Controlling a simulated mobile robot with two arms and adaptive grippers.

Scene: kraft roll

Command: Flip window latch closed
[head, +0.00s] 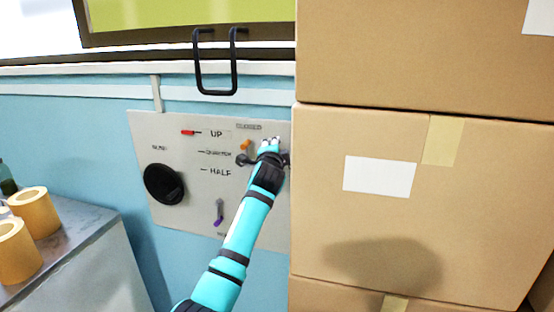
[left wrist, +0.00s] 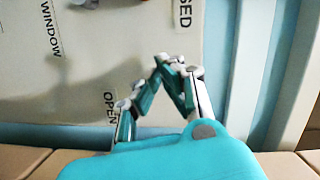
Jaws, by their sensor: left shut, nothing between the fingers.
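A pale control panel (head: 180,215) is fixed to the blue wall. On it, a small orange-tipped lever (head: 245,146) stands just below the CLOSED label, its tip pointing up; I take it for the window latch. My left gripper (head: 270,142) is just right of the lever, with a small visible gap between them. In the left wrist view its fingertips (left wrist: 168,63) are together and empty, in front of the panel between the CLOSED and OPEN labels. A grey part (left wrist: 86,4) at that view's top edge may be the latch base; the rest is out of frame. My right gripper is not in view.
Stacked cardboard boxes (head: 400,230) stand close on the right of the panel. A black dial (head: 164,184) and a purple-tipped lever (head: 219,216) are on the panel. A black window handle (head: 216,92) hangs above. Tape rolls (head: 35,212) sit on a cabinet at left.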

